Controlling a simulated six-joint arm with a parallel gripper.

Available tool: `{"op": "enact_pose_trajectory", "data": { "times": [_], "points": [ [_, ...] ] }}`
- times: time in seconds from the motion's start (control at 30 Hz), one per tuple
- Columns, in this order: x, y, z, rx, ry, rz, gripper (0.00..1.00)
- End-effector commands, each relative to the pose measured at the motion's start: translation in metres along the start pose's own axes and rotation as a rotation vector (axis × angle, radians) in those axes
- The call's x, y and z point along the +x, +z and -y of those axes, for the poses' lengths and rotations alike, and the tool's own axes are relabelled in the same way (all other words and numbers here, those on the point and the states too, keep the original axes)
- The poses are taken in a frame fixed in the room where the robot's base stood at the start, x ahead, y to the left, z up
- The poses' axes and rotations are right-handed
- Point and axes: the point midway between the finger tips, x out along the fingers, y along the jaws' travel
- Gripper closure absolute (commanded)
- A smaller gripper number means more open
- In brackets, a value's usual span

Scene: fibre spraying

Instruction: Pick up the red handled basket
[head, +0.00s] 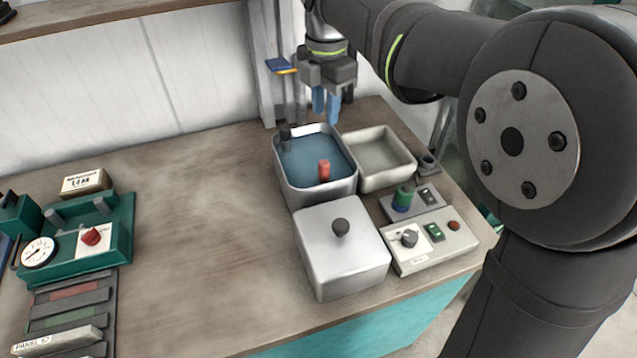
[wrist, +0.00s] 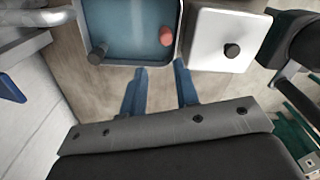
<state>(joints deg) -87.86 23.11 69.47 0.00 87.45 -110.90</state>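The red handle (head: 323,170) of a basket stands up at the front right inside a square metal bath (head: 318,197) of blue liquid. No basket body can be made out below it. In the wrist view the red handle (wrist: 166,36) is near the bath's corner. A dark handle (head: 286,138) stands at the bath's back left corner and also shows in the wrist view (wrist: 97,54). My gripper (head: 326,112) is above and behind the bath, pointing down. In the wrist view its blue fingers (wrist: 158,78) are apart with nothing between them.
A lidded metal box (head: 340,262) with a dark knob stands in front of the bath. An empty pale tray (head: 385,183) is to its right. A control panel (head: 432,247) sits beside the box. A green gauge station (head: 75,235) is at left; the table between is clear.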

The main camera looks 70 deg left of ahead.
Motion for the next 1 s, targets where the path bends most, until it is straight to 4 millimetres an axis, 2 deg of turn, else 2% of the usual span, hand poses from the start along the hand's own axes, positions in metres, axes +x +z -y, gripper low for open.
{"op": "enact_pose_trajectory", "data": {
  "times": [0.1,0.2,0.37,0.47,0.8,1.0],
  "points": [
    [-0.006,-0.001,0.004,-0.202,0.002,0.001,0.72],
    [-0.009,-0.001,0.006,-0.333,0.001,0.001,0.72],
    [-0.01,-0.002,0.008,-0.443,0.0,0.0,0.72],
    [-0.003,-0.002,0.008,-0.461,-0.001,-0.001,0.72],
    [0.068,-0.002,0.009,-0.459,-0.003,-0.002,0.72],
    [0.102,-0.002,0.008,-0.458,-0.001,-0.001,0.72]
  ]
}}
